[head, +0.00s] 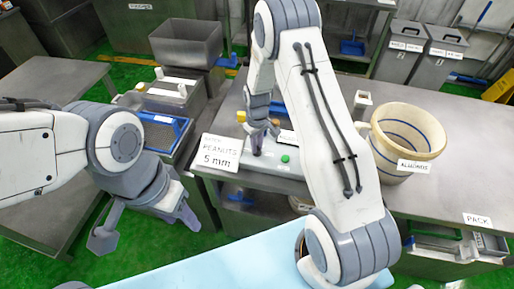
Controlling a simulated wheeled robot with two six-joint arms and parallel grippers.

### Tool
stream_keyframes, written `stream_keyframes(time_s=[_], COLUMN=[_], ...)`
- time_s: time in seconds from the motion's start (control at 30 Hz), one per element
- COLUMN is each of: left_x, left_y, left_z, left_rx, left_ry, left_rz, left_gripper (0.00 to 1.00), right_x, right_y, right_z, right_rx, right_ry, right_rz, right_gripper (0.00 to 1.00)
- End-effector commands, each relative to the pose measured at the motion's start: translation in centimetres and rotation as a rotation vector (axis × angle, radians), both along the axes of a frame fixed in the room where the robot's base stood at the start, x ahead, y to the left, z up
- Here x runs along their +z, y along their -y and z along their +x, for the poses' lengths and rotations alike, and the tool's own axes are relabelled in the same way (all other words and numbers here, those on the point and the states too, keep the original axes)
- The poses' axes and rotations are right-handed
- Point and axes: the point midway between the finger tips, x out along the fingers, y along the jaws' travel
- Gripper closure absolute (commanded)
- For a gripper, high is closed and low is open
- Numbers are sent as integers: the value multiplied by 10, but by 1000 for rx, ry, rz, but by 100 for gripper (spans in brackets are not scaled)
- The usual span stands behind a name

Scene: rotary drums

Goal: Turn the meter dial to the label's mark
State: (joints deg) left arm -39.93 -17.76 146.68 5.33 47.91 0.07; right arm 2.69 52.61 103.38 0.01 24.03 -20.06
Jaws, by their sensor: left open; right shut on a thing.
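A white label (220,152) reading "PEANUTS 5 mm" stands at the front left of the metal bench. My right gripper (258,146) points down at a pale panel (264,166) just right of the label. It is shut on what looks like the meter dial, which the fingers mostly hide; its pointer and mark cannot be read. A green button (286,158) sits on the panel right of the gripper. My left gripper (184,214) is open and empty, low at the left, in front of the bench and apart from the panel.
A cream drum (405,140) labelled "ALMONDS" stands on the bench at the right, beyond my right arm. A grey hopper (187,45) and a blue-edged tray (165,125) are at the back left. A light blue surface (215,272) lies in front.

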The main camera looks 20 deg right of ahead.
Motion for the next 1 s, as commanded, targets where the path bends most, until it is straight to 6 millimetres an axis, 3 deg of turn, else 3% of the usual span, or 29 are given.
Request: stream_keyframes(time_s=[0.6, 1.0], left_x=[-25, -32], left_y=[0, 0], left_z=[0, 0], left_rx=[1, 1], left_ry=[0, 0], left_rz=[0, 0], left_gripper=[50, 50], right_x=[0, 1], right_y=[1, 1], right_z=[1, 1], right_rx=[-573, -825], right_ry=[4, 4], right_rz=[0, 1], right_gripper=[100, 100])
